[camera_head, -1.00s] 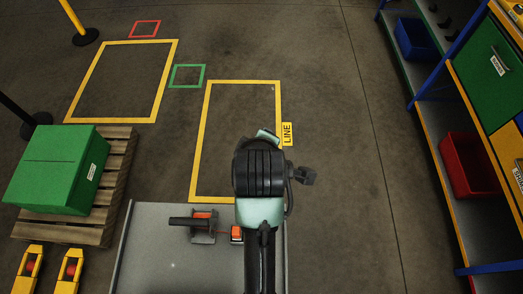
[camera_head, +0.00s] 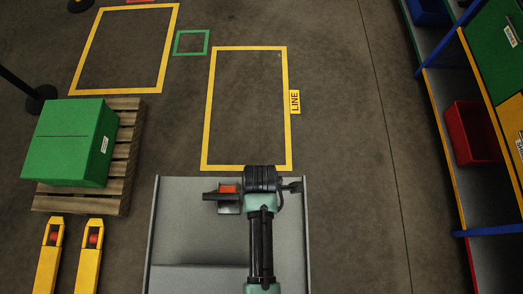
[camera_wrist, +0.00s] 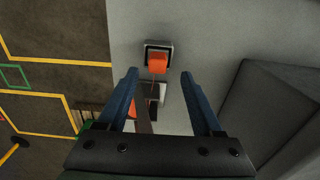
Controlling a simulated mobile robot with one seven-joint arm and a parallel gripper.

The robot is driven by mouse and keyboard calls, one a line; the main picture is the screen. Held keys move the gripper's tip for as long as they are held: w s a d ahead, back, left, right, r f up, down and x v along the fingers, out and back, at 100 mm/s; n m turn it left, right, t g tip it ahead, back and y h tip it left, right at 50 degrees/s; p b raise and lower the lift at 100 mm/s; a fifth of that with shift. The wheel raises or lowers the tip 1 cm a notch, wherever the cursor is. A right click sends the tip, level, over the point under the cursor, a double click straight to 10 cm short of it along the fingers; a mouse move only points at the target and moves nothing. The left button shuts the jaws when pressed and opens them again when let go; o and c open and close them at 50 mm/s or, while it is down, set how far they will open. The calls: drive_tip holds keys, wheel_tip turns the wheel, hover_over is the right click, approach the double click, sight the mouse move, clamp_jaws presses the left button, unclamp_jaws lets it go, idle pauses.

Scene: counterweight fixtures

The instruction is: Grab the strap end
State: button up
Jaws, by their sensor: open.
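The strap end is an orange block (camera_wrist: 158,62) on a dark-framed square holder on the grey surface. In the wrist view it lies just beyond my fingertips, near the middle line between them. A thin strap runs from it back toward a ratchet (camera_wrist: 152,98), partly seen between my fingers. My gripper (camera_wrist: 158,79) is open and empty, with two blue fingers. In the head view the ratchet, with an orange part and a dark handle (camera_head: 215,195), shows left of my arm; the strap end and my fingers are hidden there.
The grey platform (camera_head: 190,225) has raised side edges. A green box (camera_head: 65,145) sits on a wooden pallet (camera_head: 125,165) to the left, beside yellow forks (camera_head: 88,255). Shelving with a red bin (camera_head: 470,133) stands at the right.

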drive_tip(key=shift+w+d+f+p, duration=0.1)
drive_tip(key=shift+f+p, duration=0.1)
drive_tip(key=shift+f, duration=1.05)
drive_tip(key=shift+w+f+p, duration=0.1)
drive_tip(key=shift+f+p, duration=0.05)
drive_tip(key=shift+f, duration=1.1)
clamp_jaws()
